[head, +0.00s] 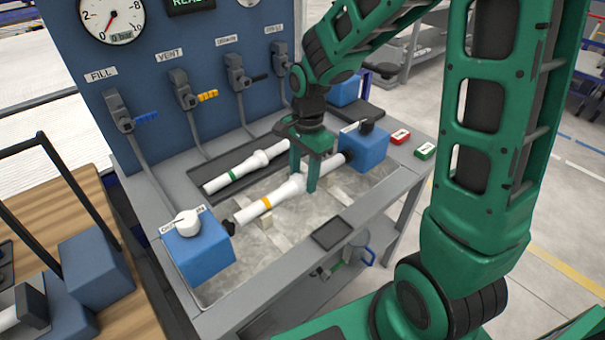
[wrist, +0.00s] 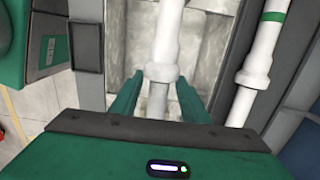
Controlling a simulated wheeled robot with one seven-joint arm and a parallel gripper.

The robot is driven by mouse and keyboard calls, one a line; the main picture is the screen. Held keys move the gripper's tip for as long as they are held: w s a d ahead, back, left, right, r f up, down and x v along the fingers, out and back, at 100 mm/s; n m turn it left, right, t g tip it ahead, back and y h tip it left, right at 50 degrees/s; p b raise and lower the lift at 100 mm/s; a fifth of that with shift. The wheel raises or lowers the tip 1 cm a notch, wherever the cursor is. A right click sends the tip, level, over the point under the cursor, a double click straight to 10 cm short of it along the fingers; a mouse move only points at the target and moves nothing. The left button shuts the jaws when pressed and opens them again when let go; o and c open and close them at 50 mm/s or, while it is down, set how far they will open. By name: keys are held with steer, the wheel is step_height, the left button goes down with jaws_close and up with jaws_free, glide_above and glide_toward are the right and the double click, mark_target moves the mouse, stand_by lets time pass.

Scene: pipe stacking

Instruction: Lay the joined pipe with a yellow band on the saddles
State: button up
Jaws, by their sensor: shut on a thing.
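The white joined pipe with a yellow band (head: 267,202) lies lengthwise between two blue blocks, over the grey work bed. My gripper (head: 304,176) points down and is shut on this pipe near its thicker joint. In the wrist view the white pipe (wrist: 161,72) runs between the two green fingers of my gripper (wrist: 158,92). A small cream block, likely a saddle (head: 265,221), shows under the banded part. I cannot tell whether the pipe touches it. Any support under the far half is hidden by my gripper.
A similar pipe with a green band (head: 232,175) lies in the dark tray behind. The left blue block (head: 198,255) and right blue block (head: 363,148) stand close to the pipe's ends. Valves with handles line the blue panel (head: 150,85). A small dark tray (head: 332,233) sits in front.

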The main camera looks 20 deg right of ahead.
mark_target(305, 175)
steer(key=o, duration=1.2)
step_height(305, 175, up, 11)
steer(key=s+d+n, duration=0.4)
steer(key=s+d, duration=0.4)
steer(key=s, duration=0.3)
steer(key=s+d+n, duration=0.4)
steer(key=s+d, duration=0.5)
steer(key=s, duration=0.3)
steer(key=shift+s+d+f+h, duration=0.15)
steer(key=shift+d+f+h, duration=0.15)
steer(key=shift+f, duration=0.1)
